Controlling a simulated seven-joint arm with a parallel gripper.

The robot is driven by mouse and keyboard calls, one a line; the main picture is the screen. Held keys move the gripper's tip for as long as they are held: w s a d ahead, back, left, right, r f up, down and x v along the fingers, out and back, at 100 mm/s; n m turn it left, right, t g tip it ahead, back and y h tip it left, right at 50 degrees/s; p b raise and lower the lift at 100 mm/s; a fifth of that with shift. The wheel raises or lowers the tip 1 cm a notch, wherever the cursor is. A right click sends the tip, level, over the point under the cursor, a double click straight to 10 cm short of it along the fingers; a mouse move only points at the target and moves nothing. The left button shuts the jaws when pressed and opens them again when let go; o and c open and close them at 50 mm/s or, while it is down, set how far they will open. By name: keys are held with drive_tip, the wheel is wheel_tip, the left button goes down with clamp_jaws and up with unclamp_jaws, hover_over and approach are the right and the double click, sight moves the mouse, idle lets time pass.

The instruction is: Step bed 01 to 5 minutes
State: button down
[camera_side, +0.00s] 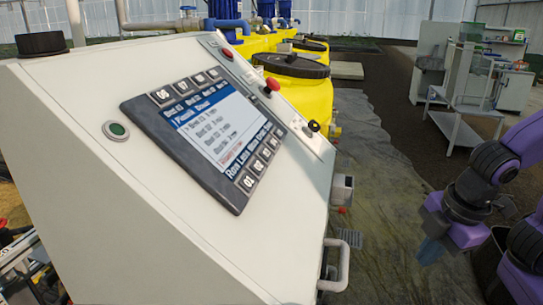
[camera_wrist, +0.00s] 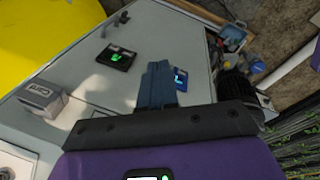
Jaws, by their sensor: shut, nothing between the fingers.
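A sloped light-grey control console (camera_side: 100,180) fills the left and middle of the side view. Its dark panel holds a lit screen (camera_side: 220,130) with a blue band and several text rows. The rows seem to list beds with minutes, but the values are too small to read surely. My gripper (camera_side: 430,252) is at the lower right, well apart from the console. In the wrist view its blue fingers (camera_wrist: 158,70) are together and empty.
A green round button (camera_side: 116,130), a red knob (camera_side: 271,85) and a black knob (camera_side: 314,126) sit on the console. A handle (camera_side: 336,266) juts from its right side.

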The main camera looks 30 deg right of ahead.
sight(266, 154)
drive_tip(key=w+a+r+n+t+y, duration=0.1)
drive_tip(key=w+a+r+n+t, duration=0.25)
drive_tip(key=w+a+r, duration=0.35)
drive_tip(key=w+a+r+n+t, duration=0.2)
drive_tip(key=w+a+r+t, duration=0.3)
drive_tip(key=r, duration=0.5)
drive_tip(key=a+r+n+t+y, duration=0.1)
drive_tip(key=a+r+t, duration=0.2)
drive_tip(key=r, duration=0.6)
drive_tip(key=shift+a+t, duration=0.15)
drive_tip(key=shift+t, duration=0.3)
drive_tip(key=shift+f, duration=0.2)
drive_tip(key=shift+w+a+f, duration=0.7)
drive_tip(key=shift+f, duration=0.35)
drive_tip(key=shift+w+a+f, duration=0.65)
drive_tip(key=shift+f, duration=0.45)
drive_tip(key=shift+w+a+f, duration=0.7)
drive_tip(key=shift+f, duration=0.35)
drive_tip(key=shift+a+f, duration=0.1)
drive_tip(key=shift+w+a+f, duration=0.1)
drive_tip(key=shift+w+f, duration=0.1)
